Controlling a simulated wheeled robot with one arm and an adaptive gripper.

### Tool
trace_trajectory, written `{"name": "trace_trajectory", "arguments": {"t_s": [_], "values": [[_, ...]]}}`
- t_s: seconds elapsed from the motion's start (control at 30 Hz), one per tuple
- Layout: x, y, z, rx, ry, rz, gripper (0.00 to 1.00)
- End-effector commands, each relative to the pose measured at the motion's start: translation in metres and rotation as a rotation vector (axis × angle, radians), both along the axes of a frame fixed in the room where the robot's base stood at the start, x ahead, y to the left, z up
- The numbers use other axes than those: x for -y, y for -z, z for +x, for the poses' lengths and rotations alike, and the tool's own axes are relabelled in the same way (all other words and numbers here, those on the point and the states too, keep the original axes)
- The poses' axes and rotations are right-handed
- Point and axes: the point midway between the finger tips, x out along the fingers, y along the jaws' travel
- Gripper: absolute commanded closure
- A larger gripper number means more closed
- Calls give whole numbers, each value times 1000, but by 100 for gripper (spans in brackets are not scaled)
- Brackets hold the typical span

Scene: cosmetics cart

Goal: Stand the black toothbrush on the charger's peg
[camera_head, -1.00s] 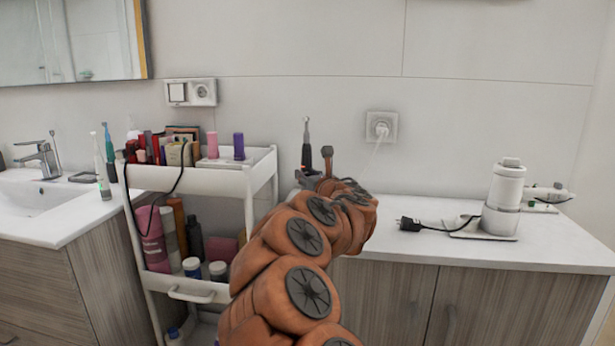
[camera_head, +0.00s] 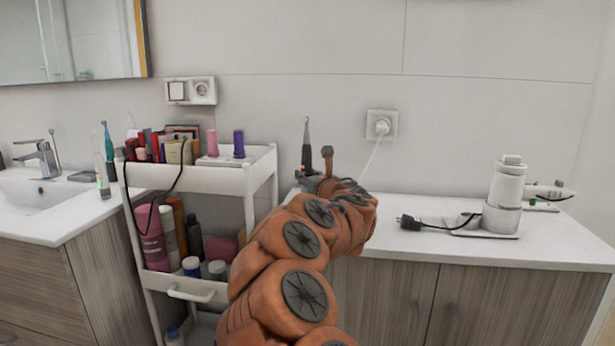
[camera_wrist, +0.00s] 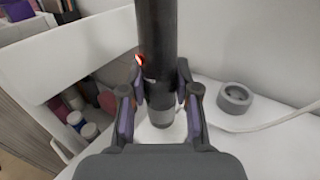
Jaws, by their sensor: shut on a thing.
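The black toothbrush (camera_head: 307,152) is upright in my gripper above the left end of the counter. In the wrist view my gripper (camera_wrist: 160,112) is shut around the lower part of the black handle (camera_wrist: 157,40), with a finger on each side. A small red light shows on the handle, and its lower end is grey. No peg can be made out, and the head view hides this spot behind my arm.
The cord runs from the wall socket (camera_head: 381,124). The cosmetics cart (camera_head: 215,178) stands left. A white appliance (camera_head: 505,190) and black plug (camera_head: 410,222) are on the right counter.

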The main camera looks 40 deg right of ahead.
Motion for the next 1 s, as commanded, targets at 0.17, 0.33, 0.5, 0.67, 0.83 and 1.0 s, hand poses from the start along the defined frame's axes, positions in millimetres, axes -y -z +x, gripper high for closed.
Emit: {"name": "trace_trajectory", "arguments": {"t_s": [0.17, 0.33, 0.5, 0.67, 0.83, 1.0], "values": [[0, 4, 0, 1, 0, 0, 100], [0, 8, 0, 1, 0, 0, 100], [0, 11, 0, 1, 0, 0, 100], [0, 14, 0, 1, 0, 0, 100], [0, 17, 0, 1, 0, 0, 100], [0, 18, 0, 1, 0, 0, 62]]}}
